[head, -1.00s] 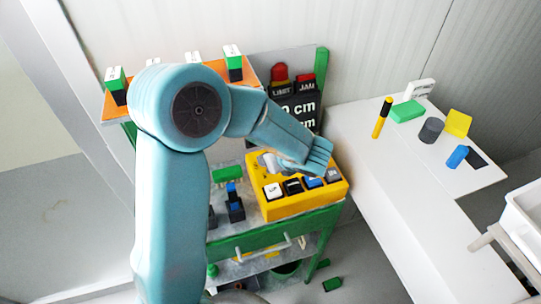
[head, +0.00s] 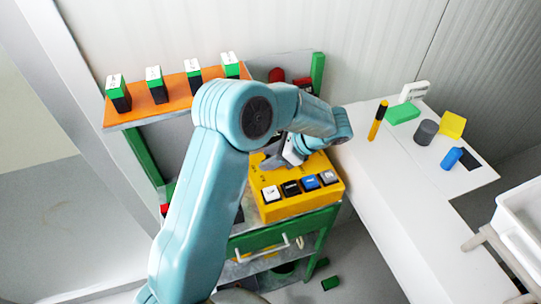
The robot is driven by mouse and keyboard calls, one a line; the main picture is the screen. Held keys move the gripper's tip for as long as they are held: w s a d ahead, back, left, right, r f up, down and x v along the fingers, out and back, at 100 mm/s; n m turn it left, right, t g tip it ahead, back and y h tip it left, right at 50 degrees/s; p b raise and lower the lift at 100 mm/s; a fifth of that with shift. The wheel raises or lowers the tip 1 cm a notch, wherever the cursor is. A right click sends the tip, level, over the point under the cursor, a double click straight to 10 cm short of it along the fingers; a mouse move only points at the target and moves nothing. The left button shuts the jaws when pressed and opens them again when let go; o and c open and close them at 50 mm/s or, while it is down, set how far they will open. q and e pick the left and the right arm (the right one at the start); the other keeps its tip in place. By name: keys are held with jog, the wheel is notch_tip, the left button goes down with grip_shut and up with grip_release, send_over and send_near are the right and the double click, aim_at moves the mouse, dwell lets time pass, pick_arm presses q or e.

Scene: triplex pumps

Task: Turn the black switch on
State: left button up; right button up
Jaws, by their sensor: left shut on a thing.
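The yellow control box (head: 288,206) stands on the green-framed cart, with a row of white, black, blue and grey buttons along its front. The black button (head: 291,187) in that row is clear of my gripper. My left gripper (head: 272,161) reaches down to the back left part of the box top, behind the buttons. Its dark fingers are shut on a small part there, which looks like the black switch but is mostly hidden by the fingers and my wrist. The switch's position cannot be made out. My right gripper is not in view.
An orange shelf (head: 178,98) with several green-and-black blocks stands behind my left arm. Red-topped lamps (head: 277,75) are partly hidden by the arm. A white table (head: 385,180) at right holds small coloured items. A white bin (head: 520,215) stands at far right.

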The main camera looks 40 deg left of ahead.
pick_arm(q)
jog(key=shift+n+g, duration=0.3)
jog(key=shift+n, duration=0.1)
jog(key=o, duration=1.1)
jog(key=shift+c, duration=0.2)
jog(key=shift+m, duration=0.3)
